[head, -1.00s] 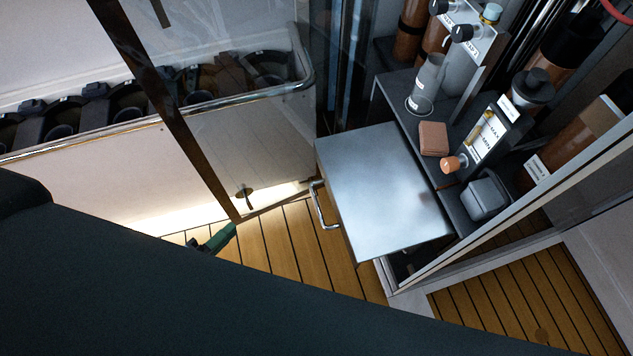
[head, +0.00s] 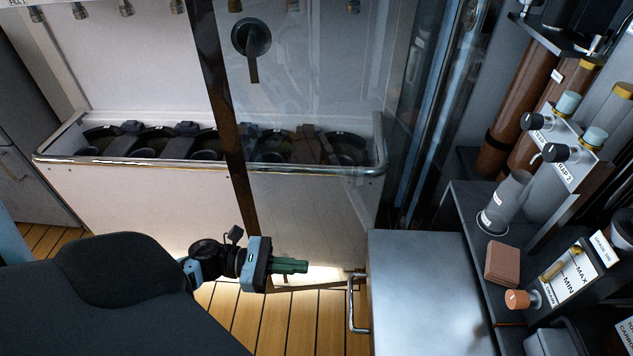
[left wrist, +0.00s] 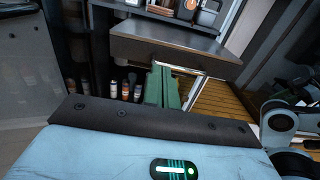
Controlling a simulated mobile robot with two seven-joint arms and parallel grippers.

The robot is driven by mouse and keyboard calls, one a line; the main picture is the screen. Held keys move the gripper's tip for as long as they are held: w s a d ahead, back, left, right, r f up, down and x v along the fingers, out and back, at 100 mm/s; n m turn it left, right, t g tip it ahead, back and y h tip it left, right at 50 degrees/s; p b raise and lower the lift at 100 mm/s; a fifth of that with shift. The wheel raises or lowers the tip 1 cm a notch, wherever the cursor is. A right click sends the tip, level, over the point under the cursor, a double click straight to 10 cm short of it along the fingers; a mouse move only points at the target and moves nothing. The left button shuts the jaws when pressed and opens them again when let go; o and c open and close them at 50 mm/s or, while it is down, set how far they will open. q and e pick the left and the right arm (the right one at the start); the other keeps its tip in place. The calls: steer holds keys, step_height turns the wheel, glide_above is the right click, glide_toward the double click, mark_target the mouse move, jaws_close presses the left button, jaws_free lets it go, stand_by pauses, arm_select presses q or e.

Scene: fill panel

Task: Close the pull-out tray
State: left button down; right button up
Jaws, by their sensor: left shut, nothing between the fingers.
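The pull-out tray (head: 425,285) is a flat grey metal slab that sticks out from the cabinet at the lower right of the head view. Its bar handle (head: 354,305) is on its left edge. My left gripper (head: 303,266) has green fingers and is shut and empty, a little left of the handle and apart from it. In the left wrist view the green fingers (left wrist: 162,88) point toward the tray's front face (left wrist: 170,52), with the handle partly hidden behind them. My right gripper is not in view.
An orange-brown block (head: 502,263), a clear cylinder (head: 503,205) and a MIN/MAX gauge unit (head: 566,276) stand on the cabinet shelf. A glass door with a dark frame (head: 233,160) stands before a white trough (head: 100,190). Small bottles (left wrist: 124,90) show below the tray.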

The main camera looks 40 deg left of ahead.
mark_target(439, 273)
arm_select(q)
steer(key=x, duration=1.1)
steer(key=shift+w+d+p, duration=0.15)
steer(key=shift+d+p, duration=0.05)
steer(key=shift+p, duration=0.1)
steer(key=shift+w+d, duration=0.3)
steer(key=shift+d, duration=0.2)
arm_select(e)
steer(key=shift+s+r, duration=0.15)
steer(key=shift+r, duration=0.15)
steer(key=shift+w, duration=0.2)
